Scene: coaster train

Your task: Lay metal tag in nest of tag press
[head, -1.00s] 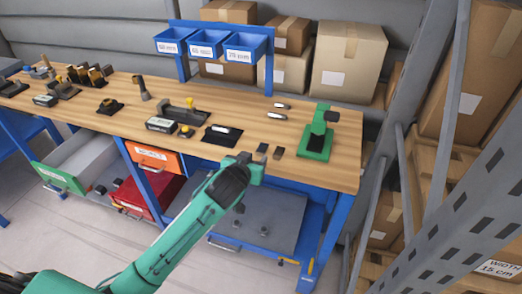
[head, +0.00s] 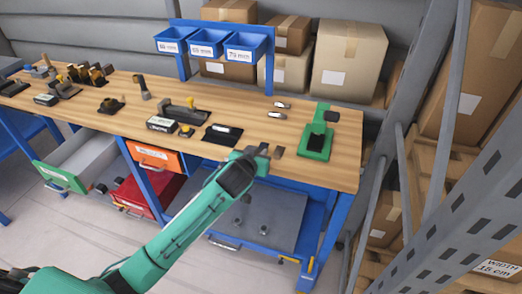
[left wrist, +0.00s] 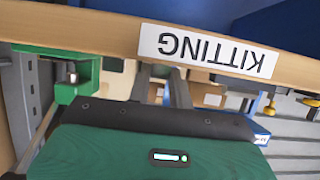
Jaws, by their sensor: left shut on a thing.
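The green tag press (head: 326,155) stands near the right end of the bench. In the left wrist view the grey fingers (left wrist: 163,86) point away and part of the green press (left wrist: 82,80) shows at left. My right gripper is out of view.
Two small pale pieces (head: 280,110) lie behind the press's left side. A black mat (head: 222,134) and a dark fixture (head: 180,114) are to the left. Blue bins (head: 243,47) hang at the back. The bench's front edge carries a KITTING label (left wrist: 208,50).

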